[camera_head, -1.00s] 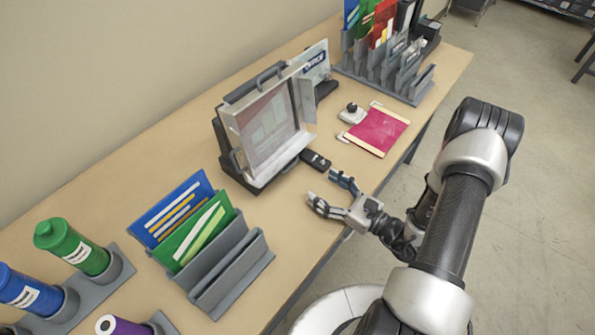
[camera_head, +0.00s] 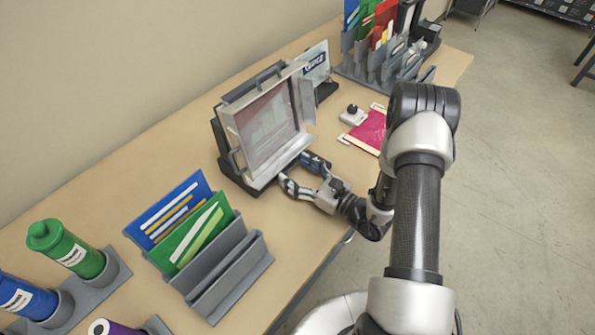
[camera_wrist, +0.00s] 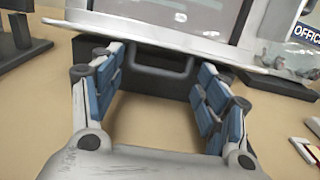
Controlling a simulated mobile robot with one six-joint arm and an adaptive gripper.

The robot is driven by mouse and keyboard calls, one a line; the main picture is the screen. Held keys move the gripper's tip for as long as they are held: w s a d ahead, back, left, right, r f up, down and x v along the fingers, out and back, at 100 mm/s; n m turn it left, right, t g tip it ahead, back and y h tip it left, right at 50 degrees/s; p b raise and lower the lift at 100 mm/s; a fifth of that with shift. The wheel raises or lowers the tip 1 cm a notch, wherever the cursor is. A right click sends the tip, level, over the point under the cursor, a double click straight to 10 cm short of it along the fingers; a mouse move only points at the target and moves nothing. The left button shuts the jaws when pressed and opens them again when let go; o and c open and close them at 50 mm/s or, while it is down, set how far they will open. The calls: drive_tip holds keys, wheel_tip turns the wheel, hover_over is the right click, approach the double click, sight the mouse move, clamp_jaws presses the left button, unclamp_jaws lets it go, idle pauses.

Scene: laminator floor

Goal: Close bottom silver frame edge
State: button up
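The silver frame (camera_head: 240,140) stands tilted on a dark stand, with a greyish sheet inside it. A silver flap (camera_head: 307,100) sticks out from its right side. Its bottom silver edge (camera_wrist: 150,35) runs across the top of the wrist view, with a dark grey handle (camera_wrist: 160,72) below it. My gripper (camera_head: 296,170) is at the frame's lower front, close to the bottom edge. In the wrist view my gripper (camera_wrist: 160,85) is open, its blue-padded fingers apart with nothing between them. I cannot tell whether a fingertip touches the edge.
A grey holder (camera_head: 225,270) with blue and green folders stands to the left. A file rack (camera_head: 385,60) stands at the far end. Bare table lies before the frame.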

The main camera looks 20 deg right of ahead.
drive_tip(key=c, duration=0.7)
drive_tip(key=shift+r, duration=0.1)
drive_tip(key=shift+r, duration=0.1)
